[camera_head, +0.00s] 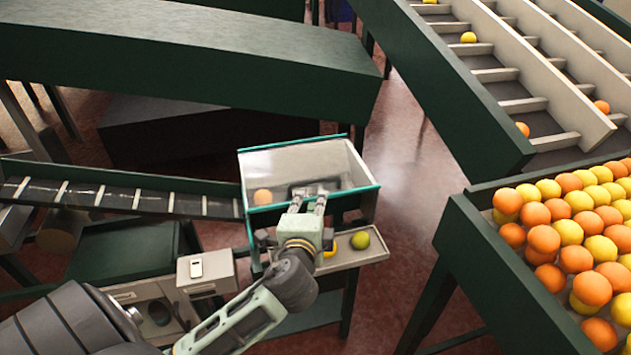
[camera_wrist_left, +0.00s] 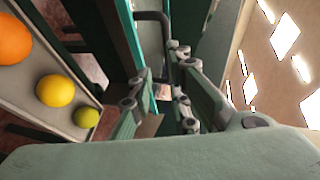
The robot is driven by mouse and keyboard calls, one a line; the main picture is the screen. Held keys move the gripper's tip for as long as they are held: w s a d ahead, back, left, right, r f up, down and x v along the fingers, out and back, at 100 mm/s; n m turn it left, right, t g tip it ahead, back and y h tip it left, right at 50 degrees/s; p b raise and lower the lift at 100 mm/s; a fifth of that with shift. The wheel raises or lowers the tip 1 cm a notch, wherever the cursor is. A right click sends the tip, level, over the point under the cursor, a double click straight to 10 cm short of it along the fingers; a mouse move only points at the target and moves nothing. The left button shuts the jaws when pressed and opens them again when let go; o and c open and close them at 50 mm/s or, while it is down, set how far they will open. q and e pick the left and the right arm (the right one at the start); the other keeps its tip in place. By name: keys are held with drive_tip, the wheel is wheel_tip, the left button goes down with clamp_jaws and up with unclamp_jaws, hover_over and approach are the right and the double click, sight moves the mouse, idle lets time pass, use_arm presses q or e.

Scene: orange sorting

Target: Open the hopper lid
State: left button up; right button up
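The hopper (camera_head: 368,205) is a box with teal edges, left of centre in the head view. Its clear lid (camera_head: 300,165) lies over the top, and an orange (camera_head: 262,197) shows through it. A dark handle sits on the lid; it shows as a bent bar in the left wrist view (camera_wrist_left: 153,16). My left gripper (camera_head: 308,200) is at the lid's front part, by the handle. Its two fingers stand apart in the left wrist view (camera_wrist_left: 160,75), with the handle close to the fingertips. I cannot tell whether they touch it. My right gripper is not in view.
A small side tray (camera_head: 372,255) below the hopper holds fruit, including a green one (camera_head: 360,240). A conveyor (camera_head: 120,197) meets the hopper from the left. A large bin (camera_head: 470,235) of oranges and lemons stands at right. Open floor (camera_head: 405,150) lies between.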

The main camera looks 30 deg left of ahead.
sight(316, 182)
use_arm(q)
drive_tip(key=x, duration=0.2)
drive_tip(key=p+x, duration=0.1)
drive_tip(key=x, duration=0.1)
drive_tip(key=r+x, duration=0.1)
drive_tip(key=x, duration=0.1)
drive_tip(key=shift+w+a+p, duration=0.2)
drive_tip(key=shift+w+p, duration=0.1)
drive_tip(key=shift+w, duration=0.1)
drive_tip(key=shift+w+a+f, duration=0.1)
drive_tip(key=shift+w+a, duration=0.1)
drive_tip(key=shift+w, duration=0.2)
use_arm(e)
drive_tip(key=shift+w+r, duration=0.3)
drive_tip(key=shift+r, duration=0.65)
use_arm(q)
drive_tip(key=shift+c, duration=0.5)
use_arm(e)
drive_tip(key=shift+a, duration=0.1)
use_arm(q)
clamp_jaws()
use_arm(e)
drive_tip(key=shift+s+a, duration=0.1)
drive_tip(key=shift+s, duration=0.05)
use_arm(q)
drive_tip(key=shift+f, duration=0.1)
